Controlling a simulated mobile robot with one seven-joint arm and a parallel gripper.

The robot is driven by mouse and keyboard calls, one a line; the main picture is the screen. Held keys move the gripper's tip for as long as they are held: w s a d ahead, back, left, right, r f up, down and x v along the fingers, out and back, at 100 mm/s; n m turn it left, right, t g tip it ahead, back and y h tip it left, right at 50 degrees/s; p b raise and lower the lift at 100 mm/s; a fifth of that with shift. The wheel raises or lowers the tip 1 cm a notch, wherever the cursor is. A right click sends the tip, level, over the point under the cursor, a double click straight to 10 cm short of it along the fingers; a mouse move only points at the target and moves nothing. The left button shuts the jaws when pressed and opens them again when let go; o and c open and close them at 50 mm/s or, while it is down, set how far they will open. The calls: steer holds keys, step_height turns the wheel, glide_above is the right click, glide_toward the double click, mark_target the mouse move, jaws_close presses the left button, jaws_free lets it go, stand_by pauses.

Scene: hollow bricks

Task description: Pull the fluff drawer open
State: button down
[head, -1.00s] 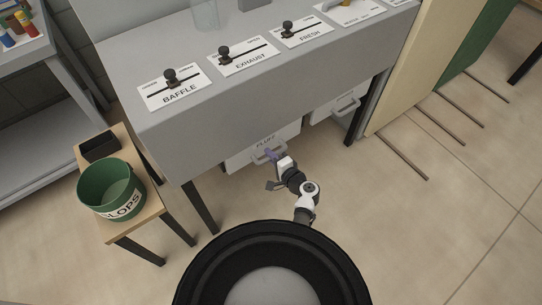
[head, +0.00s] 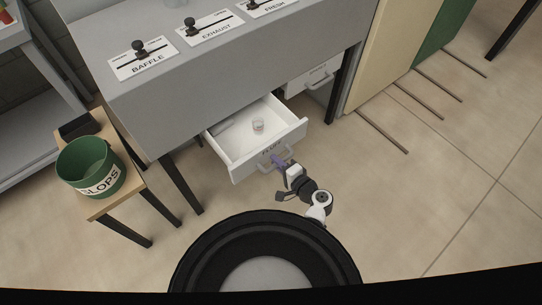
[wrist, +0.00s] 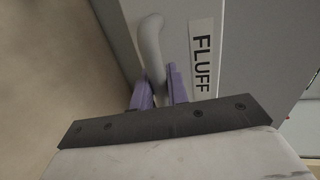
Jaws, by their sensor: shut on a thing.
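The fluff drawer (head: 243,143) is a white drawer under the grey bench, pulled well out, with its inside showing. A small round clear or whitish item (head: 258,126) lies on its floor, and a flat pale shape is at its back left. My gripper (head: 280,161) is at the drawer's front, its purple fingers shut on the handle (head: 268,166). In the wrist view the fingers (wrist: 160,90) straddle the grey handle (wrist: 151,45), beside the FLUFF label (wrist: 203,55).
A second closed drawer (head: 313,77) is to the right. A green SLOPS bucket (head: 88,168) and a black tray (head: 80,125) stand on a small wooden table at left. The bench top (head: 160,95) bears BAFFLE, EXHAUST and FRESH sliders. Tiled floor (head: 420,200) at right is mostly clear.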

steer(key=shift+f+v, duration=0.2)
steer(key=shift+v, duration=0.7)
steer(key=shift+f+v, duration=0.15)
steer(key=shift+v, duration=0.7)
steer(key=shift+f+v, duration=0.2)
steer(key=shift+v, duration=0.7)
steer(key=c, duration=1.4)
jaws_free()
steer(key=shift+s+d, duration=0.1)
